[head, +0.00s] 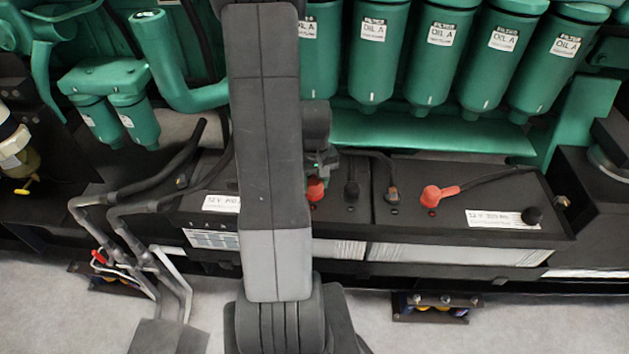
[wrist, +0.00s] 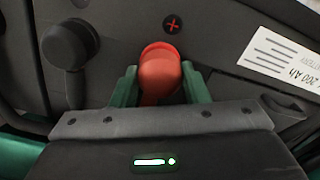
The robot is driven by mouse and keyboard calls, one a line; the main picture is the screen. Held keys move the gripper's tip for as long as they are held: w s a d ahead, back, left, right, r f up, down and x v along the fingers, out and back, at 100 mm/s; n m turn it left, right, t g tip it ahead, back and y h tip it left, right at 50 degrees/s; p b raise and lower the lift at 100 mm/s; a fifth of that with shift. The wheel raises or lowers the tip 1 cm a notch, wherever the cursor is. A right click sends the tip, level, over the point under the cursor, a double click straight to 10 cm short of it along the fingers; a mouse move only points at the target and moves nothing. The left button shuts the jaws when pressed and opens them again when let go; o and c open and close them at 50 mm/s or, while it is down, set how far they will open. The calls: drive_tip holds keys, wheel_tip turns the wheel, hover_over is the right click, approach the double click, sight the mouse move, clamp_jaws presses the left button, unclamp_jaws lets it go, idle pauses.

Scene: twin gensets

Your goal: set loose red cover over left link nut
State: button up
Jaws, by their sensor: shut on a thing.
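A red cover (wrist: 160,75) is between the two green fingers of my gripper (wrist: 160,88) in the wrist view, and the gripper is shut on it. The cover is just in front of a plus mark on the black battery top. In the head view the same red cover (head: 315,190) shows beside my arm, over the left battery, below my gripper (head: 320,165). No bare nut shows under the cover; I cannot tell whether the cover touches the battery top or sits on a nut.
A black cap (wrist: 70,45) stands close beside the held cover, also in the head view (head: 352,190). Green oil filters (head: 375,60) hang behind.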

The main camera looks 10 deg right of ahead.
drive_tip(key=shift+f, duration=0.3)
drive_tip(key=o, duration=1.3)
drive_tip(key=shift+o, duration=0.2)
drive_tip(key=shift+r+p, duration=2.4)
drive_tip(key=shift+r, duration=1.15)
drive_tip(key=shift+f, duration=0.15)
wheel_tip(320, 180, down, 7)
drive_tip(key=b, duration=0.5)
